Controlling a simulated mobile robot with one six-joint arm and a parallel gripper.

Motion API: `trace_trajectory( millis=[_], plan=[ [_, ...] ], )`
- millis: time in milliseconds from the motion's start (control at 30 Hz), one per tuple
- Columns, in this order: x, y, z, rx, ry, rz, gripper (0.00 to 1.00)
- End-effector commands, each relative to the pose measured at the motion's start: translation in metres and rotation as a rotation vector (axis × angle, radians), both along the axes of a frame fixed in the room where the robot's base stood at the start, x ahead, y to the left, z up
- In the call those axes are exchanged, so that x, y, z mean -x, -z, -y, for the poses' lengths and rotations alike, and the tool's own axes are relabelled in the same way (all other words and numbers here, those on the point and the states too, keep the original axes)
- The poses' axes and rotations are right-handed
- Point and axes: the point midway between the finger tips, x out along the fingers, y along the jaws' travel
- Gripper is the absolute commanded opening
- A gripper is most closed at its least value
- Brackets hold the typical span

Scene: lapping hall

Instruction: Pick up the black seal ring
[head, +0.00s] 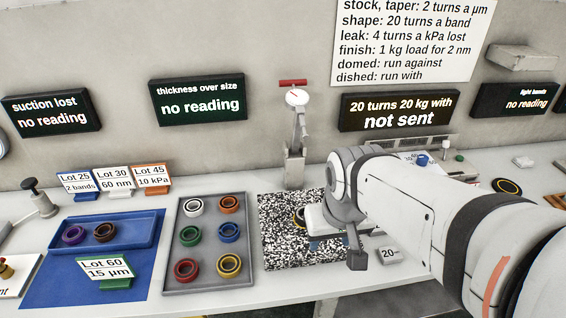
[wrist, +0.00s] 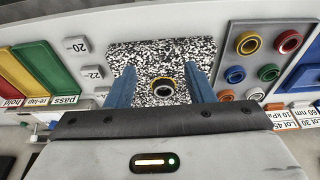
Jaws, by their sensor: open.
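A black ring (wrist: 162,88) with a yellow edge lies on the black-and-white speckled plate (wrist: 165,50). It appears to be the black seal ring. My gripper (wrist: 160,70) is open, with its two blue fingers apart on either side of the ring in the wrist view; nothing is held. I cannot tell the fingers' exact height above the plate. In the head view my gripper (head: 326,242) is over the speckled plate (head: 275,250), and only a yellow and dark edge of the ring (head: 298,216) shows beside it; my arm hides the rest.
A grey tray (head: 210,240) with several coloured rings stands left of the plate. Further left, a blue tray (head: 100,246) holds a purple and a brown ring. A gauge stand (head: 294,165) rises behind the plate. A small block marked 20 (head: 388,254) sits at its right.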

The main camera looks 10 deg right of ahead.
Motion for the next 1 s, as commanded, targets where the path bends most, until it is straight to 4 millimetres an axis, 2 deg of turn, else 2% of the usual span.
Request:
trace_trajectory(
  millis=[33,167,300,400,500,1000],
  plan=[
    [-0.011,0.005,0.000,0.002,0.005,0.004,0.53],
    [-0.053,0.022,0.006,0.009,0.036,0.039,0.63],
    [-0.104,0.046,0.004,0.011,0.059,0.090,0.75],
    [-0.133,0.060,0.002,0.008,0.070,0.121,0.81],
    [-0.152,0.071,0.000,0.004,0.078,0.145,0.81],
    [-0.183,0.113,0.001,0.001,0.082,0.156,0.81]
  ],
)
